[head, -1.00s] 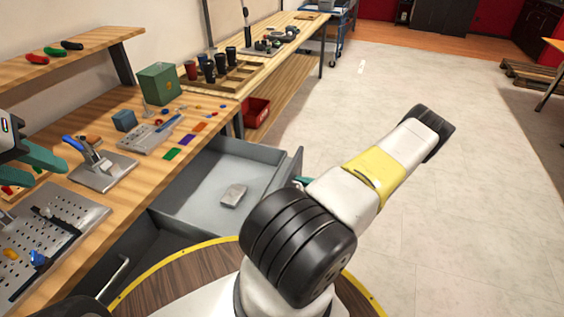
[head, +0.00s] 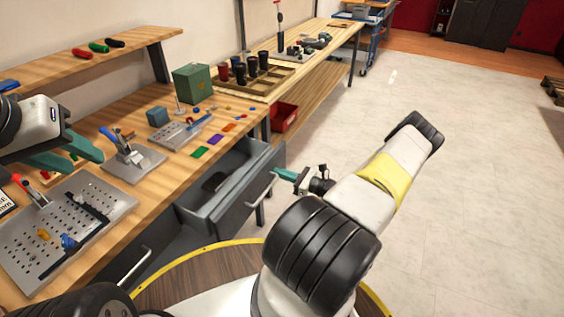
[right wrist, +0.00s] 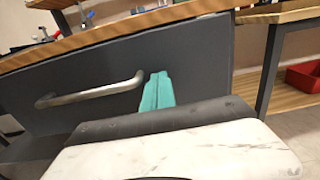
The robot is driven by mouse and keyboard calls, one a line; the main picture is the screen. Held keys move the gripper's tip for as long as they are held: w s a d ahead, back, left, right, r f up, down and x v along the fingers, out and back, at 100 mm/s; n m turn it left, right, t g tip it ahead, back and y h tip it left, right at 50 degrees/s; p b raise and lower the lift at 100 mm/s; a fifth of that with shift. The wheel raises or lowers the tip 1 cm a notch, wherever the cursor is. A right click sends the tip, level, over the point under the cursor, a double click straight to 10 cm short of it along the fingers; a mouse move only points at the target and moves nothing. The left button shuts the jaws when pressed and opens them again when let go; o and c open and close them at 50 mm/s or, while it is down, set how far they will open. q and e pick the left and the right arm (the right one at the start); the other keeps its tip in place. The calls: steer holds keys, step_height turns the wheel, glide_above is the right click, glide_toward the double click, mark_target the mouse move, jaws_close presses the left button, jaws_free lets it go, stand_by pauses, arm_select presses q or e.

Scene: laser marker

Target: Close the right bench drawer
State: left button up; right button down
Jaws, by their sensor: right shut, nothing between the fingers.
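The right bench drawer (head: 244,197) is grey and stands partly out from under the wooden bench, with a dark interior in the head view. Its front (right wrist: 105,70) with a silver bar handle (right wrist: 92,90) fills much of the right wrist view. My right gripper (head: 285,174) has its teal fingers shut and empty, close to the drawer front. In the right wrist view its fingers (right wrist: 157,88) are to the right of the handle, not around it; I cannot tell if they touch the front. My left gripper (head: 78,153) is open and empty above the bench at the left.
The workbench (head: 150,190) holds perforated plates (head: 50,240), a green box (head: 192,83) and small coloured pieces. A second drawer handle (head: 135,267) is nearer to me. A red bin (head: 284,116) sits on the lower shelf beyond.

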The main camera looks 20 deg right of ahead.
steer(key=x, duration=1.7)
steer(key=shift+w, duration=0.1)
steer(key=shift+w+a, duration=0.1)
steer(key=shift+w, duration=0.1)
steer(key=shift+r, duration=0.1)
